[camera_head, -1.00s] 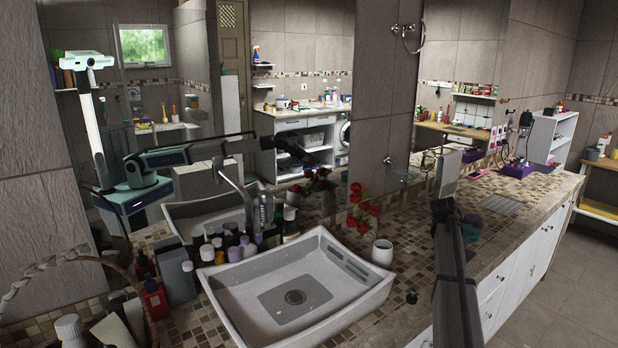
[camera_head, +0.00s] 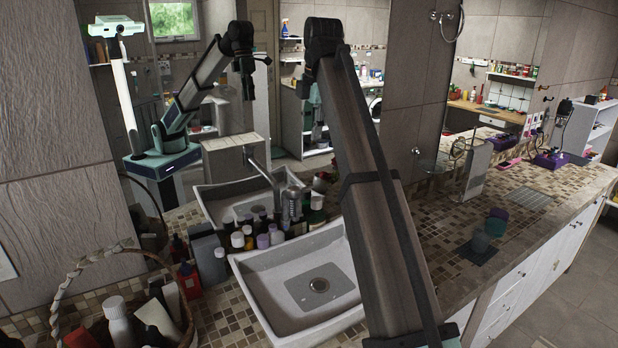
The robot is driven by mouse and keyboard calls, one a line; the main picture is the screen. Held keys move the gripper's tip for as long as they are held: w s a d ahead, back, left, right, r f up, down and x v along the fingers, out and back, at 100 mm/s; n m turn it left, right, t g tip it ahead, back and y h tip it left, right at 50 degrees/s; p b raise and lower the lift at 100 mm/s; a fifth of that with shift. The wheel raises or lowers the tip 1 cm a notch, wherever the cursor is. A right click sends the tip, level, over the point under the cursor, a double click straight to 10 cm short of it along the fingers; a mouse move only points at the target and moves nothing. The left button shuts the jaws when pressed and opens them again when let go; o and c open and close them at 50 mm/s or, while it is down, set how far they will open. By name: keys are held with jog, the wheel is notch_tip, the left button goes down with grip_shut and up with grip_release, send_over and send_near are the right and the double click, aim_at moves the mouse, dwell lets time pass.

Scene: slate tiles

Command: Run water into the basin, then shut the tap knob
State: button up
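The white rectangular basin (camera_head: 262,292) sits on the mosaic counter, its right part hidden behind my arm. A round drain shows in its grey floor, and I make out no water stream. A slim metal tap spout (camera_head: 264,172) rises behind the basin, close to its mirror reflection. I cannot make out the tap knob. My arm reaches up across the middle and bends at the top. My gripper (camera_head: 316,126) hangs beyond the arm link, mostly hidden, above and behind the basin. Its fingers are too unclear to tell open from shut.
Several bottles (camera_head: 263,241) crowd the basin's back left edge. A wicker basket (camera_head: 62,292) of toiletries stands at front left. A dark cup (camera_head: 496,222) is right of my arm. A mirror behind reflects my arm.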

aim_at(305, 189)
jog(key=w+f+p, duration=0.1)
jog(key=f, duration=0.4)
jog(key=a+f+p, duration=0.1)
jog(key=f, duration=0.5)
jog(key=w+a+f+p, duration=0.1)
jog(key=f, duration=0.5)
jog(key=shift+w, duration=0.35)
grip_shut()
